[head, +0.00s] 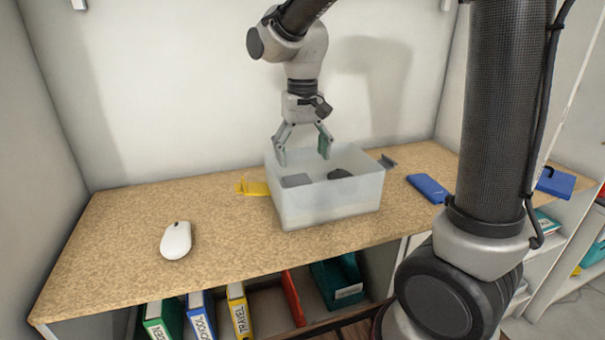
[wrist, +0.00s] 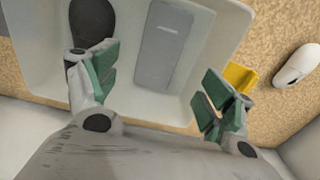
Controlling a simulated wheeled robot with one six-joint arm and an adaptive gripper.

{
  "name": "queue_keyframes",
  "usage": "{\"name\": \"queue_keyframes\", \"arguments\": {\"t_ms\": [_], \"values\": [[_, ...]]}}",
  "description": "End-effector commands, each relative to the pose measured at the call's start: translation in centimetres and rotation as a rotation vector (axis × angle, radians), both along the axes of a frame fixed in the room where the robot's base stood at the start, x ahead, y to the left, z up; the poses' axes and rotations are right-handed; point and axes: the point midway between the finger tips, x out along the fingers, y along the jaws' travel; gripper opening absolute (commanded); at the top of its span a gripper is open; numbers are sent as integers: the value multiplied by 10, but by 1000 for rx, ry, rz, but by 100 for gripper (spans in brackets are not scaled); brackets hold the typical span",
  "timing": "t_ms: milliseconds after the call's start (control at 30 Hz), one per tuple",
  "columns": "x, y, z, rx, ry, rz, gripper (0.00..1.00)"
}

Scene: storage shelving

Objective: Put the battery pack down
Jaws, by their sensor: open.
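A grey flat slab, which looks like the battery pack (head: 296,181), lies in the translucent white bin (head: 330,207) on the left side of its floor. It also shows in the wrist view (wrist: 161,47), flat and apart from the fingers. My gripper (head: 303,154) is above the bin, its fingers spread wide with nothing between them. In the wrist view my gripper (wrist: 157,78) has its green-padded fingertips on either side of the slab's near end.
A dark mouse-shaped thing (head: 339,174) lies in the bin beside the slab. On the wooden top are a white mouse (head: 176,240), a yellow object (head: 252,187) and a blue flat object (head: 428,187). The front left is mostly clear. Binders stand below.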

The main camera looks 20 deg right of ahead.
Motion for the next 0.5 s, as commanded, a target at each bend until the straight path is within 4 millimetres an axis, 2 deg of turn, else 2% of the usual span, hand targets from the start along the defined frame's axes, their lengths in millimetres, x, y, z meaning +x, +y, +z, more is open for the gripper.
{"name": "queue_keyframes", "arguments": {"t_ms": [100, 200, 400, 500], "values": [[0, 0, 23, 1, -3, 0, 82], [1, 0, 34, 1, -2, 0, 82], [-1, -1, 43, 0, 0, 0, 82], [-8, -11, 48, 7, -18, -2, 82]]}}
